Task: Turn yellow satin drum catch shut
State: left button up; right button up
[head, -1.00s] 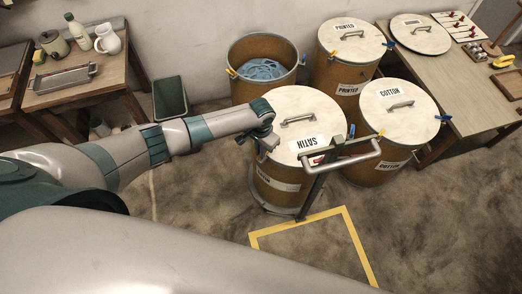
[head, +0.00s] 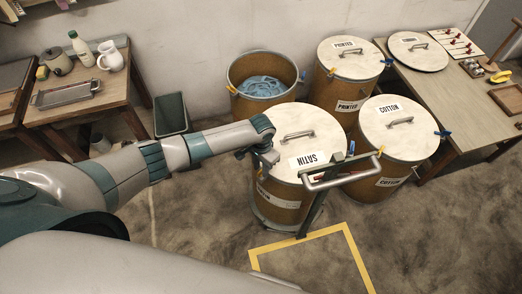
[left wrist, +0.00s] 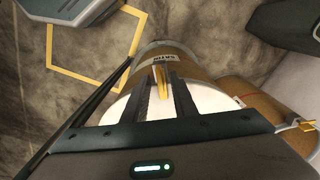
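The satin drum (head: 281,200) is a brown drum with a pale lid (head: 285,125) and a SATIN label, standing in the middle of the head view. The left wrist view shows its lid (left wrist: 208,98) and side beyond my fingers. The yellow catch (left wrist: 162,80) shows at its rim there, between my two dark fingers. My left gripper (left wrist: 166,85) is open, a finger on either side of the catch; I cannot tell whether either touches it. In the head view my left gripper (head: 266,160) is at the drum's left rim and hides the catch. My right gripper is not in view.
A metal trolley handle (head: 342,172) rises close in front of the satin drum. A cotton drum (head: 375,170), a printed drum (head: 345,95) and an open drum (head: 245,105) with blue material crowd around it. Yellow floor tape (head: 300,240) marks clear floor in front.

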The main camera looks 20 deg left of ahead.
aim_at(261, 170)
pick_arm(q)
notch_tip(261, 170, up, 17)
jog(key=b, duration=0.2)
jog(key=shift+b, duration=0.35)
jog(key=shift+f, duration=0.15)
dwell(0.3)
